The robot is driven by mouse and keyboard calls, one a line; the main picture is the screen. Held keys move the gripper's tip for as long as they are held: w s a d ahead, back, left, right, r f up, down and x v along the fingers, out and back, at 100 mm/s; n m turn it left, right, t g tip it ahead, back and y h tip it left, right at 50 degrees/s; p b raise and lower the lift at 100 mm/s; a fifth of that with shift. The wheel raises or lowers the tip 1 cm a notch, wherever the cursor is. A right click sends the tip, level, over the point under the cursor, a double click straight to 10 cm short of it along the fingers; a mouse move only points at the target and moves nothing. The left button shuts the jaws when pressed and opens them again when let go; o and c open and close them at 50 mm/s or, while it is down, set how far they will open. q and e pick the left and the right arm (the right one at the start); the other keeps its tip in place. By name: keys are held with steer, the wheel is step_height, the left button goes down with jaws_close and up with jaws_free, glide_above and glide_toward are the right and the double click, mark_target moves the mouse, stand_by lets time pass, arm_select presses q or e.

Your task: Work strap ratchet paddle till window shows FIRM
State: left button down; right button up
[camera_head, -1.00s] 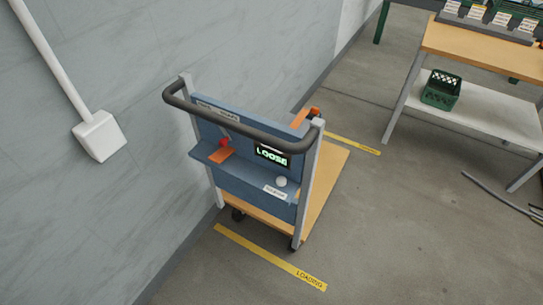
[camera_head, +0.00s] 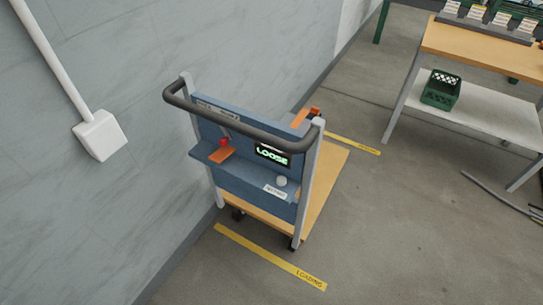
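A cart with a dark push handle (camera_head: 240,125) and a blue panel (camera_head: 235,182) stands by the wall. A small display window (camera_head: 272,155) on the panel reads LOOSE in green letters. An orange paddle (camera_head: 221,155) sticks out at the panel's ledge, with a red knob (camera_head: 223,142) beside it. A white round knob (camera_head: 281,181) sits on the ledge above a white label (camera_head: 274,192) too small to read. Another orange part (camera_head: 313,113) shows behind the right post. Neither of my grippers is in view.
A grey wall (camera_head: 100,220) is close on the cart's left. Yellow floor strips, one marked LOADING (camera_head: 270,257), lie before and behind the cart. A workbench (camera_head: 480,50) with a green crate (camera_head: 441,90) stands right. Floor is clear front right.

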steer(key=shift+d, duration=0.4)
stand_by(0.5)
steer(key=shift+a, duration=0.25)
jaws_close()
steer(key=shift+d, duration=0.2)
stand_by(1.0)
